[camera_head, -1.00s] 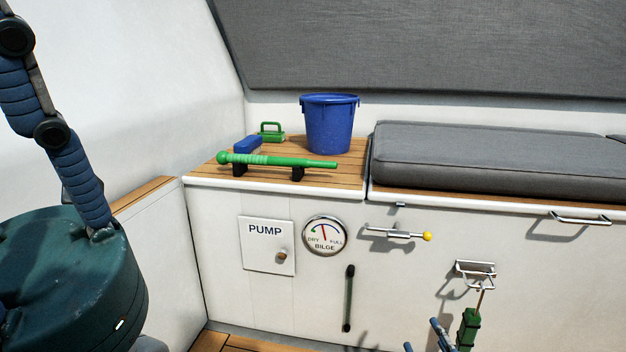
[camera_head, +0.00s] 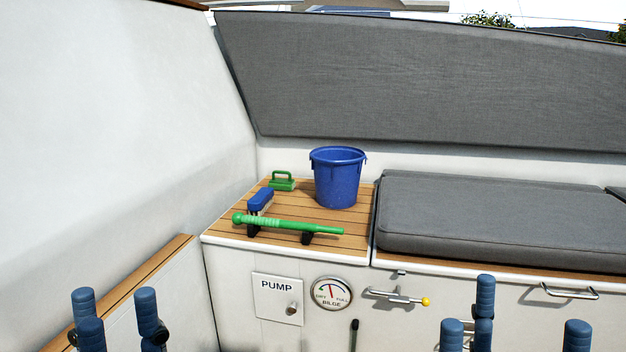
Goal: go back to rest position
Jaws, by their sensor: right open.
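My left gripper (camera_head: 117,312) shows at the bottom left as several blue padded fingertips pointing up. They stand apart with nothing visible between them. My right gripper (camera_head: 525,325) shows at the bottom right, also with blue fingertips pointing up, spread wide and empty. The palms and arms of both are below the picture's edge. Both grippers are in front of the locker and, in the picture, clear of the things on its top.
A blue bucket (camera_head: 338,180), a green-handled block (camera_head: 282,181), a blue brush (camera_head: 260,202) and a green handle bar (camera_head: 288,224) on black rests stand on the wooden locker top. A grey cushion (camera_head: 500,220) lies right. Pump door (camera_head: 277,298), gauge (camera_head: 331,293) and yellow-tipped latch (camera_head: 397,297) are below.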

